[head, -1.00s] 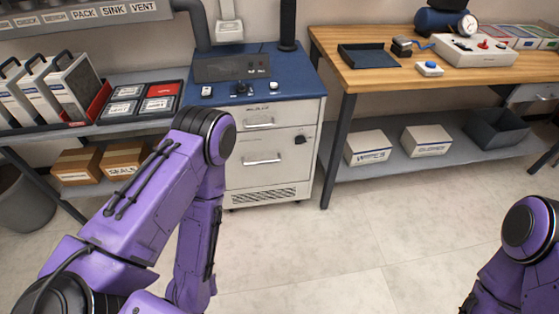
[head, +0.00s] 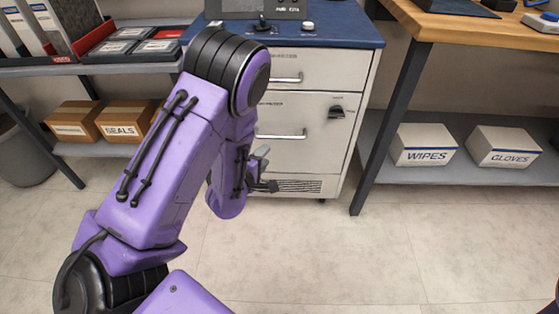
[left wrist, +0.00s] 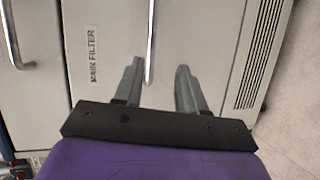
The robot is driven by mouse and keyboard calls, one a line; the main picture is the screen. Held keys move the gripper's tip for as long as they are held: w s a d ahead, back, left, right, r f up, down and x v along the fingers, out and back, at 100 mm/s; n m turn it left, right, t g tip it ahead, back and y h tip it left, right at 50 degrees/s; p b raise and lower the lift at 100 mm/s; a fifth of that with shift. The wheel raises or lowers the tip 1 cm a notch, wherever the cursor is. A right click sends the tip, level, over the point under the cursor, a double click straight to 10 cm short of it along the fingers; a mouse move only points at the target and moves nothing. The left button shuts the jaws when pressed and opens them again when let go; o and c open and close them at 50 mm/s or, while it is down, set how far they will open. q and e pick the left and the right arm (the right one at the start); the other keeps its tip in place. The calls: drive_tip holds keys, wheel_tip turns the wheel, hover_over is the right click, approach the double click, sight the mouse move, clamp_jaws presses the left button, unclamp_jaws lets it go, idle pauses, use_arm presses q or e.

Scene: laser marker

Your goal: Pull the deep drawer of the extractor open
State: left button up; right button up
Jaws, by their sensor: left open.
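The extractor (head: 348,75) is a pale cabinet with a blue top. Its deep drawer (head: 310,155) is shut, below a shallower shut drawer (head: 318,68). The deep drawer's bar handle (head: 285,135) shows partly behind my left arm; it also shows in the left wrist view (left wrist: 151,40), beside a "MAIN FILTER" label (left wrist: 92,55). My left gripper (head: 267,170) is open and empty, just below that handle in the head view. In the left wrist view its fingers (left wrist: 160,66) point at the drawer front, with the handle's end between them, nearer the left finger. I cannot tell contact.
A dark latch (head: 336,112) sits on the deep drawer's upper right. A wooden bench (head: 460,27) stands right, with white boxes (head: 425,150) on its lower shelf. A shelf with cartons (head: 122,120) is left. The floor (head: 330,245) in front is clear.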

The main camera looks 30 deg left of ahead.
sight(279, 138)
use_arm(q)
drive_tip(key=shift+n+t, duration=0.3)
drive_tip(key=x, duration=0.3)
drive_tip(key=b+x, duration=0.1)
drive_tip(key=x, duration=0.3)
drive_tip(key=b+x, duration=0.1)
drive_tip(key=x, duration=0.3)
drive_tip(key=shift+w+r, duration=0.2)
drive_tip(key=shift+r, duration=0.15)
clamp_jaws()
use_arm(e)
wheel_tip(279, 138, down, 4)
drive_tip(key=shift+r, duration=0.25)
